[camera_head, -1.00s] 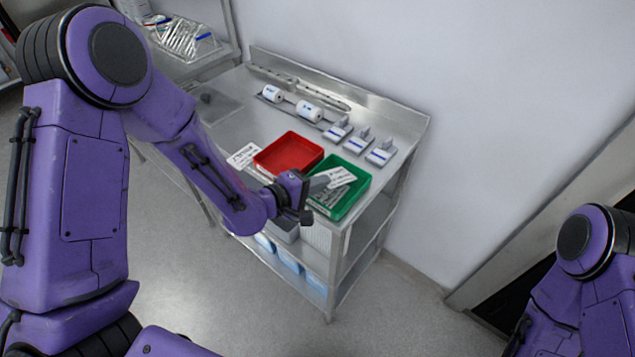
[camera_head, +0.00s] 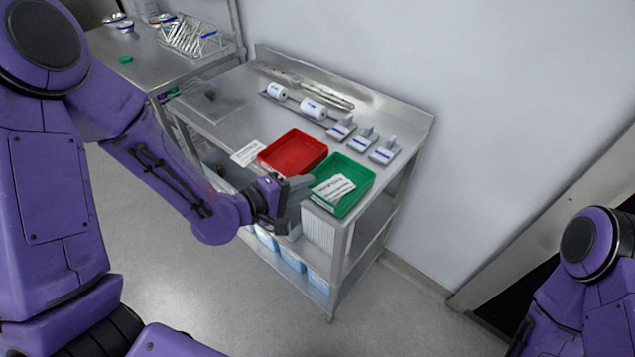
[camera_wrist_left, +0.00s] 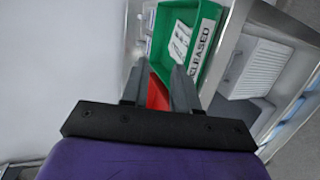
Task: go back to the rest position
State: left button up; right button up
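My left gripper (camera_head: 303,188) is in front of the green tray (camera_head: 352,207), near its left front corner. In the left wrist view its two grey fingers (camera_wrist_left: 158,90) stand apart with nothing between them, so it is open and empty. The green tray also shows beyond the fingers in that view (camera_wrist_left: 205,50), with a label reading "RELEASED". White printed pouches (camera_head: 334,189) lie in the green tray. My right arm shows at the right edge of the head view, but its gripper is out of view.
An empty red tray (camera_head: 293,151) sits left of the green one, beside a white label card (camera_head: 247,152). White rolls (camera_head: 313,109) and small blue-labelled blocks (camera_head: 383,152) stand at the back of the steel table. A second table with a wire rack (camera_head: 192,38) is at the upper left.

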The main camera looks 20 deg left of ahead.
pick_arm(q)
jog(key=p+v, duration=0.4)
jog(key=shift+s+a, duration=0.1)
jog(key=shift+s, duration=0.05)
jog(key=s+a+f+m+g+y+b, duration=0.2)
jog(key=a+f+y, duration=0.2)
jog(key=f, duration=0.4)
jog(key=s+a+f+m+g+y+b, duration=0.1)
jog(key=s+a+f+m+g+y, duration=0.15)
jog(key=a+f+y, duration=0.4)
jog(key=s+d+f+m+g+b, duration=0.1)
jog(key=s+f+g+b, duration=0.3)
jog(key=s+f, duration=1.1)
jog(key=shift+s+f+g, duration=0.35)
jog(key=shift+s+f, duration=0.05)
jog(key=shift+s, duration=0.5)
